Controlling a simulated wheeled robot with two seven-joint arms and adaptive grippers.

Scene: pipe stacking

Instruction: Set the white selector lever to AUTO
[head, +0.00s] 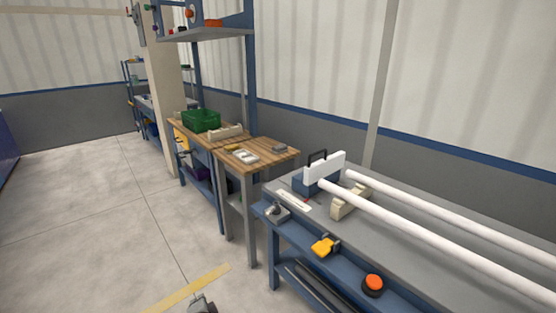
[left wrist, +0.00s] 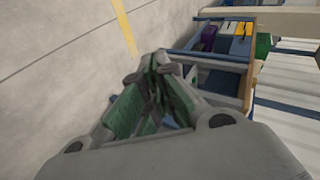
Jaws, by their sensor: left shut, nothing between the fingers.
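A small grey device (head: 277,211) with a rounded top sits at the near left corner of the long grey workbench. I cannot make out a white lever or an AUTO mark on it; it is too small. My left gripper (head: 202,304) shows at the bottom edge of the head view, low over the floor, left of the workbench and well apart from the device. In the left wrist view its green-padded fingers (left wrist: 156,72) meet at the tips, shut and empty. My right gripper is not in view.
The long workbench (head: 420,262) carries two white pipes (head: 420,225), a white panel with a black handle (head: 325,170) and a cream block (head: 350,201). A yellow item (head: 323,246) and an orange-topped button (head: 373,283) are on its front. A wooden table (head: 279,161) stands behind. The floor at left is clear.

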